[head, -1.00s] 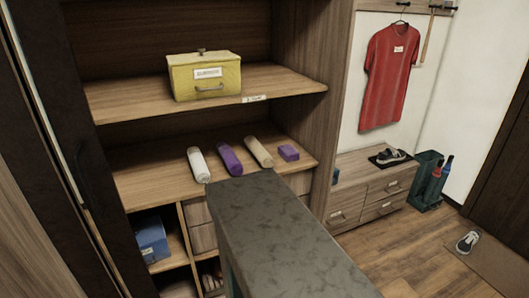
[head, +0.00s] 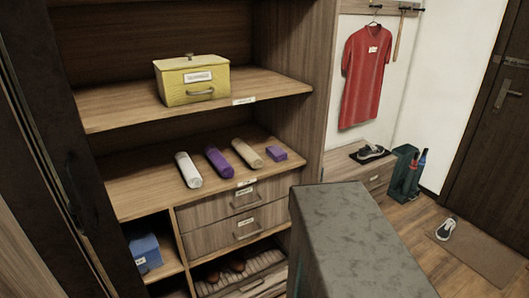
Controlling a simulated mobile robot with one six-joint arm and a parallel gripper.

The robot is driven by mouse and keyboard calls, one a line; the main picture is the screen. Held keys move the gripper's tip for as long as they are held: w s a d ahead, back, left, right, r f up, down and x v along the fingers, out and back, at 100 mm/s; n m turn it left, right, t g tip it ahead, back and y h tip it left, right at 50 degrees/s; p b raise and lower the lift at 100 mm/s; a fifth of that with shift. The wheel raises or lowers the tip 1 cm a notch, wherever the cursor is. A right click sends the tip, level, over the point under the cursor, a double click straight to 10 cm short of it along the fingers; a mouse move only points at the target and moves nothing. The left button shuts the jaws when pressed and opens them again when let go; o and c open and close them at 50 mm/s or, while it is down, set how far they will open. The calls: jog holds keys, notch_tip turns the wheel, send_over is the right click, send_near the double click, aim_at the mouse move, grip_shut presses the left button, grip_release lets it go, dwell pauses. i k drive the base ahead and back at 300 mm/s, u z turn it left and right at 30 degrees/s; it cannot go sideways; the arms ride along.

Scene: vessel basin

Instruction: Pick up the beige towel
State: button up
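The beige towel (head: 247,153) is a rolled cylinder lying on the middle shelf of the wooden cabinet. A white rolled towel (head: 188,170) lies further left. The beige towel is fully visible and stands apart from its neighbours. My gripper is not in view.
A grey stone-like slab (head: 350,230) fills the lower right foreground. A yellow box (head: 198,80) sits on the shelf above the towels. Drawers (head: 243,200) are below them. A dark door panel (head: 65,150) stands at the left. Floor shows at right (head: 420,218).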

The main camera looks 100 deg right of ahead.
aim_at(252, 158)
jog(key=u, duration=0.1)
jog(key=k, duration=0.15)
jog(key=z, duration=1.75)
jog(key=k, duration=0.9)
jog(key=u, duration=0.15)
jog(key=i, duration=0.5)
jog(key=z, duration=0.05)
